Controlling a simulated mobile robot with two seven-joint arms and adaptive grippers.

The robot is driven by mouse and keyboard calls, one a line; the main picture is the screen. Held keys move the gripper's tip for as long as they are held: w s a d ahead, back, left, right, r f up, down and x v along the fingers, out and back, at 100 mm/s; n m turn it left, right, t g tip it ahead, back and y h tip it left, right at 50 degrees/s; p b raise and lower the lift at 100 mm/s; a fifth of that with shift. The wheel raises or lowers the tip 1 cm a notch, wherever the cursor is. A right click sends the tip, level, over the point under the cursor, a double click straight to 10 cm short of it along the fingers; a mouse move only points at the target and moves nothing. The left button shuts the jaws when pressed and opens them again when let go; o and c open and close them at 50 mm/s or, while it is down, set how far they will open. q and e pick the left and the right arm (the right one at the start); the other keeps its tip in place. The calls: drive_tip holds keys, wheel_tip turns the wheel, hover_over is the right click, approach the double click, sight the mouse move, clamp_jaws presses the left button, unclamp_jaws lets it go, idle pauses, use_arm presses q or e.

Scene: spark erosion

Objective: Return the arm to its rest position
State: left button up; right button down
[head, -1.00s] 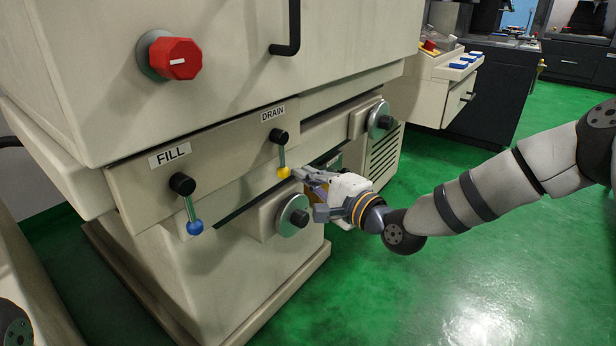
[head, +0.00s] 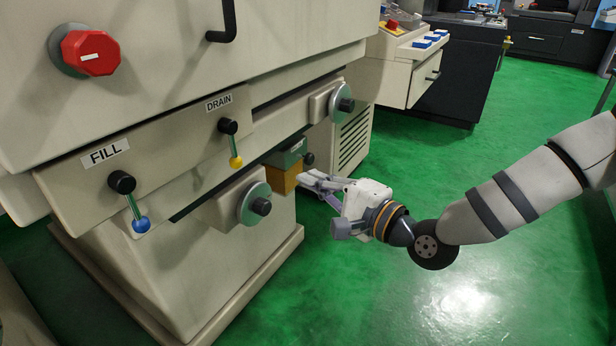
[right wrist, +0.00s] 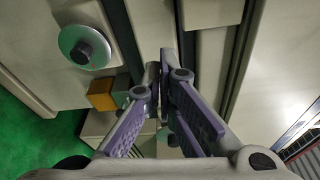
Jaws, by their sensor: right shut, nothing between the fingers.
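My right gripper (head: 308,180) is at the end of my right arm, which comes in from the right of the head view. It is shut with nothing between its fingers and stands in front of the machine, right of and below the DRAIN lever (head: 232,145). The lever's yellow ball hangs down, apart from the fingers. The FILL lever (head: 129,200) with a blue ball also points down. In the right wrist view the purple-grey fingers (right wrist: 162,68) meet near the middle. My left gripper is in no view.
A brown block (head: 281,179) is beneath the machine's ledge, close to my fingers. Round knobs (head: 254,204) stick out of the machine front. A red knob (head: 92,53) is at upper left. Open green floor (head: 400,290) lies below and right of my arm.

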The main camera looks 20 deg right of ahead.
drive_tip(key=s+a+f+n+g+h+p, duration=0.1)
drive_tip(key=s+a+f+n+g, duration=0.3)
drive_tip(key=s+f, duration=0.45)
drive_tip(key=s+a+f+n+g+p, duration=0.1)
drive_tip(key=s+f+n+g, duration=0.1)
drive_tip(key=s+f+g, duration=0.5)
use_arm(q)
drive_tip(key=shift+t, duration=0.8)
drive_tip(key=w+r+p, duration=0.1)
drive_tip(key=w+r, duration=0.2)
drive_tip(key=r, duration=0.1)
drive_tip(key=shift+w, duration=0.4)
use_arm(e)
drive_tip(key=s+d+f+n+g+h, duration=0.2)
drive_tip(key=s+d+f, duration=0.1)
drive_tip(key=s, duration=0.7)
drive_tip(key=s+d+f+n+g+h, duration=0.2)
drive_tip(key=s+d+f+n+g, duration=0.1)
drive_tip(key=s, duration=0.7)
drive_tip(key=s+d+f+n+g+h, duration=0.2)
drive_tip(key=s+d+f+n, duration=0.1)
drive_tip(key=s, duration=0.8)
drive_tip(key=shift+f, duration=0.25)
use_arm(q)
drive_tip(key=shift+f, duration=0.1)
use_arm(e)
drive_tip(key=shift+a, duration=0.1)
